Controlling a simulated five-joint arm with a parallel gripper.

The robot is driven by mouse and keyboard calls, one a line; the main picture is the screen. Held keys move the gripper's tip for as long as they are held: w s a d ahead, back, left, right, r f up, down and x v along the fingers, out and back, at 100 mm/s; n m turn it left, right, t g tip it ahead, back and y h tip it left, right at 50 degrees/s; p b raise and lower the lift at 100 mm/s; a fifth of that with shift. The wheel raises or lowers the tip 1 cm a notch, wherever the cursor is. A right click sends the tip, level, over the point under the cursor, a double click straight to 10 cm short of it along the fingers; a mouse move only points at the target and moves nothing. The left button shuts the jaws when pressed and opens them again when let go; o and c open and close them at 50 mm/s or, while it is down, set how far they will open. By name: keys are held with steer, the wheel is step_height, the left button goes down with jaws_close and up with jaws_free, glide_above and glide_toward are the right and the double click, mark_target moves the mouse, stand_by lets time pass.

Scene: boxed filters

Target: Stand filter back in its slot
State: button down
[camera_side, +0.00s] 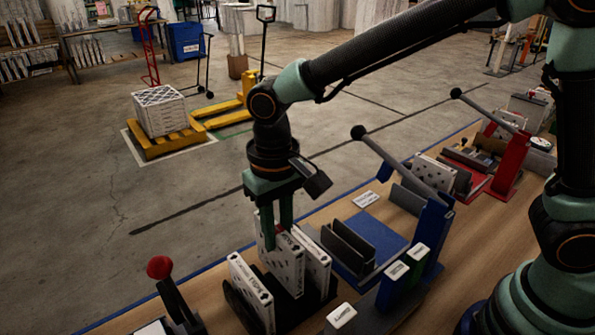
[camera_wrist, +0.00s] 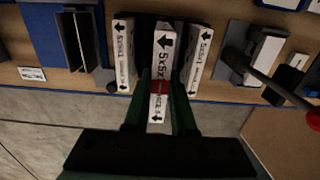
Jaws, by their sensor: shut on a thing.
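My gripper (camera_side: 279,243) points down and is shut on a white boxed filter (camera_side: 288,266) with black print and arrows. The held filter stands upright between two others, one on the left (camera_side: 252,290) and one on the right (camera_side: 317,266), in a black rack (camera_side: 330,291). In the wrist view the held filter (camera_wrist: 161,58) is between my fingers (camera_wrist: 160,78), with a red mark at the grip. It lines up with the gap between its neighbours (camera_wrist: 123,55) (camera_wrist: 199,62) and looks nearer the camera. Its lower edge is hidden, so I cannot tell how deep it sits.
A blue fixture (camera_side: 372,237) with dark upright plates and a lever stands right of the rack. A red-knobbed lever (camera_side: 160,268) stands to the left. A small white label block (camera_side: 340,317) lies in front. The table's blue edge runs behind the rack.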

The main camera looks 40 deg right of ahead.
mark_target(279, 258)
steer(key=shift+f, duration=0.6)
steer(key=shift+f, duration=0.35)
steer(key=shift+f, duration=0.4)
steer(key=shift+f, duration=0.35)
steer(key=shift+f, duration=1.1)
steer(key=shift+f, duration=0.35)
steer(key=shift+f, duration=0.1)
